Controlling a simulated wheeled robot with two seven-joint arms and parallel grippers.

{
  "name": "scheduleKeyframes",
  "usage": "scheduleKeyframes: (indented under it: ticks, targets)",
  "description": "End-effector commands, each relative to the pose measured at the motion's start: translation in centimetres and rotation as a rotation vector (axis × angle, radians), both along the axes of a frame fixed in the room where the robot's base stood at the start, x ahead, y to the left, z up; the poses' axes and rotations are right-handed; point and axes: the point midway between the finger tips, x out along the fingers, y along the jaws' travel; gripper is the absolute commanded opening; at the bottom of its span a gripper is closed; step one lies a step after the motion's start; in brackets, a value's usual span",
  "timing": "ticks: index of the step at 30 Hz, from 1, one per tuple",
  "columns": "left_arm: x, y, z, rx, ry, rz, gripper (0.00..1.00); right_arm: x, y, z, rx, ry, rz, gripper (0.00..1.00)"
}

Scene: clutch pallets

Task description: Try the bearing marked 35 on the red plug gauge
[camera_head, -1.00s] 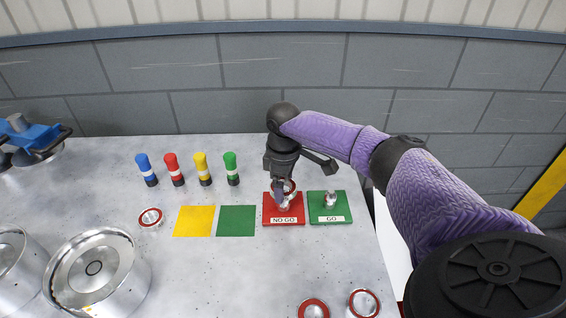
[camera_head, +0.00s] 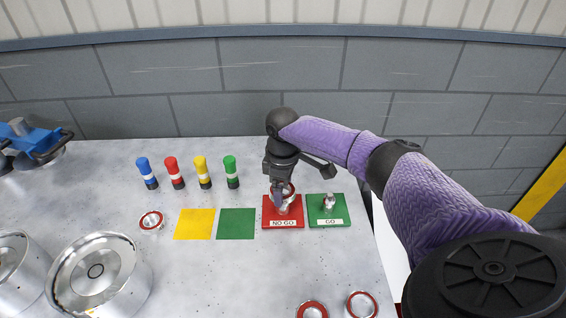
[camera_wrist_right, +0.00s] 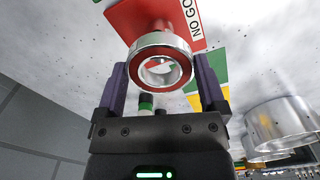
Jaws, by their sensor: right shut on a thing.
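My right gripper (camera_head: 281,193) is shut on a bearing with a red ring (camera_wrist_right: 137,66), its fingers on either side of the rim in the right wrist view. The bearing (camera_head: 290,187) is at the upper end of the metal plug of the red plug gauge (camera_head: 270,212), whose base reads NO GO. The red gauge (camera_wrist_right: 133,18) also shows behind the bearing in the wrist view. I cannot tell whether the bearing is around the plug or just above it. No number is readable on it. My left gripper is not in view.
The green GO gauge (camera_head: 342,212) stands just right. Yellow (camera_head: 194,224) and green (camera_head: 236,223) squares lie left. Loose red-ringed bearings lie at left (camera_head: 151,221) and front (camera_head: 361,305). Several coloured markers (camera_head: 171,172) stand behind; large metal drums (camera_head: 130,285) stand front left.

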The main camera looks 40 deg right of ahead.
Motion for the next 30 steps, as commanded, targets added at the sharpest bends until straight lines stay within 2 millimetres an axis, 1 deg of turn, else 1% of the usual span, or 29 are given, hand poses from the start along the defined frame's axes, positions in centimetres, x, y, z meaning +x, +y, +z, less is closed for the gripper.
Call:
scheduleKeyframes:
  ticks: [8,14,21,30]
  targets:
    - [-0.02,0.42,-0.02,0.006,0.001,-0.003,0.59,0.00,0.00,-0.01,0.000,0.000,0.000,0.14]
    - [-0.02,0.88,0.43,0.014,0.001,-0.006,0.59,-0.03,-0.02,-0.01,-0.001,0.000,0.000,0.14]
    - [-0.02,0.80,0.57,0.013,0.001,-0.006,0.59,-0.02,-0.02,-0.20,-0.001,0.000,0.000,0.14]
    - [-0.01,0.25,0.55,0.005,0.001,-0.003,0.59,-0.03,-0.02,-0.25,-0.001,0.001,0.000,0.14]
